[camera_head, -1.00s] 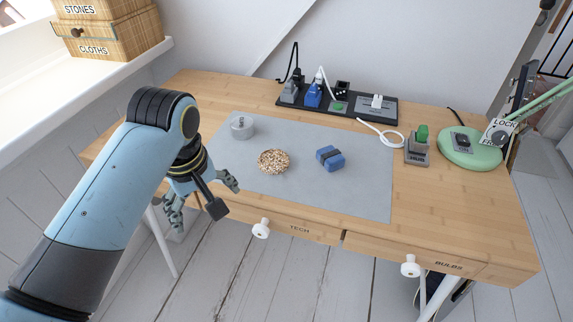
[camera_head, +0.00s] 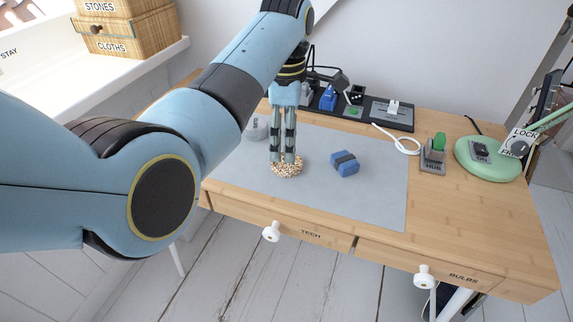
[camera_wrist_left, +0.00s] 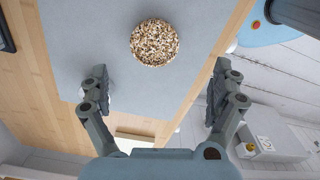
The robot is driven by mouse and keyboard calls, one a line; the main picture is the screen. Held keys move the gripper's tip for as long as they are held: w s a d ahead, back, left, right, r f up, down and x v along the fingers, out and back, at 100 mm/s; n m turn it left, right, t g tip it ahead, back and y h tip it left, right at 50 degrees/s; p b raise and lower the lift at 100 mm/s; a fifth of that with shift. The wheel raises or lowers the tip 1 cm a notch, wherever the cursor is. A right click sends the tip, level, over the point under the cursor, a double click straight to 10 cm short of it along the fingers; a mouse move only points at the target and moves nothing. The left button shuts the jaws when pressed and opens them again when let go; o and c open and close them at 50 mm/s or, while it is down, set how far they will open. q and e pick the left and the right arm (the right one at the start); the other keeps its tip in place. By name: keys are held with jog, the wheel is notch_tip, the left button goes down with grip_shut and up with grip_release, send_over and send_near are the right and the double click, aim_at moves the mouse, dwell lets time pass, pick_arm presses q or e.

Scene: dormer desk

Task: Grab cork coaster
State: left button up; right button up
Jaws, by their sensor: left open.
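The cork coaster (camera_head: 287,171) is a round, speckled brown and white disc lying flat on the grey desk mat (camera_head: 375,205). My left gripper (camera_head: 283,160) points down over it in the head view, and its fingers cover part of the coaster's far side. In the left wrist view the coaster (camera_wrist_left: 154,42) shows whole, ahead of the two spread fingers of my left gripper (camera_wrist_left: 160,90). The fingers are open with nothing between them. I cannot tell how high the fingertips are above the coaster. My right gripper is not in view.
A blue block with a dark band (camera_head: 344,163) lies right of the coaster. A grey round weight (camera_head: 257,128) stands to its left, partly behind my arm.

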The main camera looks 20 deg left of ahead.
aim_at(287, 164)
pick_arm(q)
notch_tip(287, 164, down, 2)
jog(key=f, duration=0.1)
jog(key=f+b, duration=0.1)
jog(key=f, duration=0.3)
jog(key=shift+w+a+f+b, duration=0.1)
jog(key=shift+w+a+b, duration=0.25)
jog(key=c, duration=0.9)
jog(key=shift+c, duration=0.9)
